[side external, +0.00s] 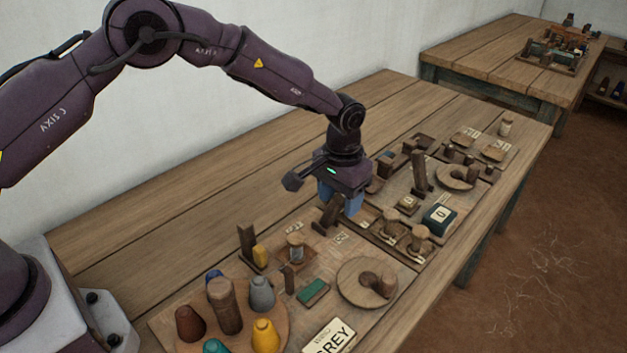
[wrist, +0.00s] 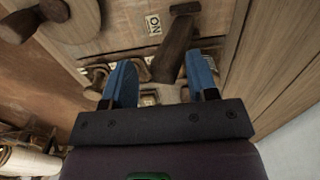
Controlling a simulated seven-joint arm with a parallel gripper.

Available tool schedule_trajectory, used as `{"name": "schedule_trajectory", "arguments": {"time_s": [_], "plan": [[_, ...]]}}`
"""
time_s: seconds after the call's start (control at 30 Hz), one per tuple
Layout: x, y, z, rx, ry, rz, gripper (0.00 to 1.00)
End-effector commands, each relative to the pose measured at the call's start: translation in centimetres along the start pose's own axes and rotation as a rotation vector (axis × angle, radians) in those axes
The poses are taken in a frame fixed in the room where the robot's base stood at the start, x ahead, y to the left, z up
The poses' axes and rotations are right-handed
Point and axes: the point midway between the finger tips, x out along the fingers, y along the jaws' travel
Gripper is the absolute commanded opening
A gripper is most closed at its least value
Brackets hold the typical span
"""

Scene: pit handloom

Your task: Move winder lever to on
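The winder lever, a dark brown wooden bar, stands tilted on the near board, just below my gripper (side external: 343,205) in the side view (side external: 328,214). In the wrist view the lever (wrist: 175,48) reaches into the space between the two blue fingers of my gripper (wrist: 160,70). The fingers are apart, with a visible gap on both sides of the bar; contact is not visible. A small ON label (wrist: 153,24) lies beside the lever, and it also shows in the side view (side external: 340,238). Another small label (side external: 294,228) lies on the lever's left, too small to read surely.
A wooden post (side external: 246,243), a yellow block (side external: 260,255) and a spool (side external: 295,247) stand left of the lever. A round wooden disc with a knob (side external: 352,284) lies in front. Crowded fittings and a dark green box (side external: 438,219) are to the right.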

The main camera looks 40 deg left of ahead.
Motion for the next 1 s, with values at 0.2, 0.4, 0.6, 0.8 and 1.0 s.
{"name": "schedule_trajectory", "arguments": {"time_s": [0.2, 0.4, 0.6, 0.8, 1.0], "plan": [[-2.1, -0.1, -0.1, -0.001, 0.002, -0.002, 0.53], [-3.9, -0.1, -0.1, -0.001, 0.003, -0.002, 0.53], [-4.8, -0.2, -0.1, -0.001, 0.001, -0.003, 0.53], [-4.9, -0.2, -0.1, -0.001, 0.001, -0.003, 0.53], [-4.0, -0.3, 0.9, 0.042, -0.024, -0.005, 0.53]]}}
